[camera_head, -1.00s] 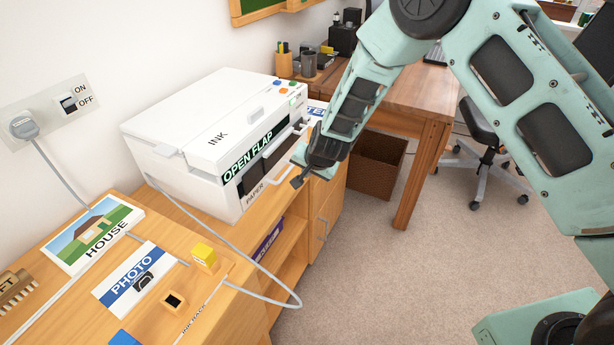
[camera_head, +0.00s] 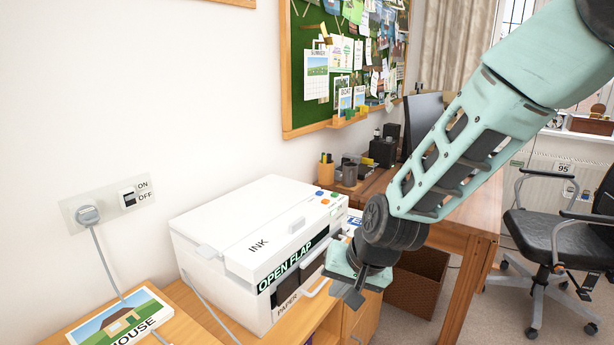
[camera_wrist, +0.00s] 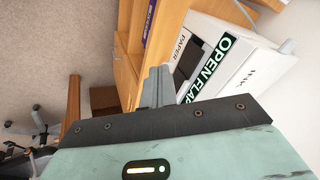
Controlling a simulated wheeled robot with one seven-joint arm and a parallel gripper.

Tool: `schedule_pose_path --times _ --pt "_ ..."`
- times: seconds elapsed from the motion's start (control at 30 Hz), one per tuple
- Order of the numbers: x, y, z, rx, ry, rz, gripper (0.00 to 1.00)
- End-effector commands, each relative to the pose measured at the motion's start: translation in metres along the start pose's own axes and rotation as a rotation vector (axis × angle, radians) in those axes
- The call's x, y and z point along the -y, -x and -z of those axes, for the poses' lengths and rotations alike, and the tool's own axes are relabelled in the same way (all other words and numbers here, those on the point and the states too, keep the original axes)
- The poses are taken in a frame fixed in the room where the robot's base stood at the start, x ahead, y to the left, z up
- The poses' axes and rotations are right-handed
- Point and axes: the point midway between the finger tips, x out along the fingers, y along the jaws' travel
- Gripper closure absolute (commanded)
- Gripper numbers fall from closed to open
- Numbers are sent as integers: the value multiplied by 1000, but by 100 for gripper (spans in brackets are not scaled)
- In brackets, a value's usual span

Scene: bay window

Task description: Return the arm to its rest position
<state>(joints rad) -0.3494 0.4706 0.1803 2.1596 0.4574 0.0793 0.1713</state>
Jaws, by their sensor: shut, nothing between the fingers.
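My gripper (camera_head: 352,294) is at the end of my pale green arm, in front of the printer's right front side in the head view. Its fingers are together with nothing between them. In the wrist view the shut fingers (camera_wrist: 157,88) point up the picture, with the shelf unit and printer beyond. The white printer (camera_head: 245,235), marked INK, OPEN FLAP and PAPER, stands on the wooden unit. It also shows at the right in the wrist view (camera_wrist: 245,70). I cannot tell whether the fingers touch it.
A wooden desk (camera_head: 470,215) stands behind my arm, with a brown basket (camera_head: 418,283) under it. A black office chair (camera_head: 565,240) is at the right. A HOUSE picture (camera_head: 122,322) lies on the unit at the lower left. Carpet (camera_wrist: 45,60) is open beside the unit.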

Motion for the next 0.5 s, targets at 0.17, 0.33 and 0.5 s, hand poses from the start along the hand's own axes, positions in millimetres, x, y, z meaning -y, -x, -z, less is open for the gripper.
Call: schedule_pose_path --times 0.17,0.33,0.5 --pt "10 84 -86 173 310 -7 100" --pt "-18 143 -155 306 574 -75 100" --pt "-47 175 -191 381 730 -146 100"
